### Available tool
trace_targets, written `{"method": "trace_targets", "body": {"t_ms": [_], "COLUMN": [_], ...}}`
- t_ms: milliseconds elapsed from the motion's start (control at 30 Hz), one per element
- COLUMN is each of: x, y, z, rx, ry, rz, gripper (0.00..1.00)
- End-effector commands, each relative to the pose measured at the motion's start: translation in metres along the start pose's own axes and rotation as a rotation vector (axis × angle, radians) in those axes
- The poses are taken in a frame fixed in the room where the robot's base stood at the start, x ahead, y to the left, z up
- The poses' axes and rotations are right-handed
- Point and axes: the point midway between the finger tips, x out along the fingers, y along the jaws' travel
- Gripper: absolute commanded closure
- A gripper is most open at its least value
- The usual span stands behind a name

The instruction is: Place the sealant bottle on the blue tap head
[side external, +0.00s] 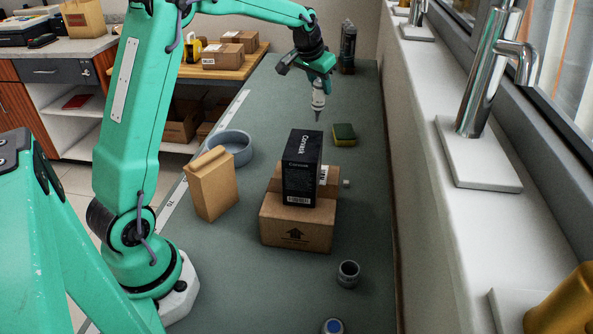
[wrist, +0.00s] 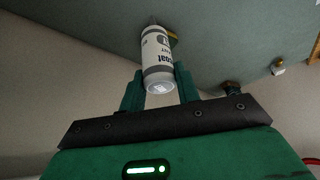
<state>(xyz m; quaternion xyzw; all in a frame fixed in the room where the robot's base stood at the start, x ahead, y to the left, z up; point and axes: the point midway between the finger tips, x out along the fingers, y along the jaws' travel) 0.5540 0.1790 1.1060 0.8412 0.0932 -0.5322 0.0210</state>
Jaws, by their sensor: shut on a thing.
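The sealant bottle (side external: 318,98) is white and grey with a tapered nozzle pointing down. My gripper (side external: 318,78) is shut on its upper part and holds it in the air above the far part of the green bench. The blue tap head (side external: 333,325) is at the bottom edge of the side view, partly cut off, far from the bottle on the near end of the bench.
A black box (side external: 302,165) stands on a cardboard box (side external: 297,222) mid-bench, between the bottle and the tap head. A sill with taps borders the right.

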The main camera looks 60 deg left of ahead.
Motion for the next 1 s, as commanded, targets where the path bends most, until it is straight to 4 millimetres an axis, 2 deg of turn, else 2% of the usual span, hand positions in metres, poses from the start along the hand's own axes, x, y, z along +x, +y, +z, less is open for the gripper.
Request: {"method": "trace_targets", "body": {"t_ms": [33, 100, 267, 500, 800, 1000], "x": [-0.005, -0.011, -0.025, -0.05, -0.085, -0.108], "y": [0.022, 0.049, 0.107, 0.187, 0.27, 0.313], "z": [0.002, 0.005, 0.02, 0.052, 0.11, 0.156], "rx": [0.031, 0.067, 0.15, 0.275, 0.433, 0.539], "ry": [0.004, 0.008, 0.012, 0.02, 0.027, 0.03], "rz": [0.016, 0.036, 0.081, 0.151, 0.237, 0.294], "gripper": [0.93, 0.93, 0.93, 0.93, 0.93, 0.93]}}
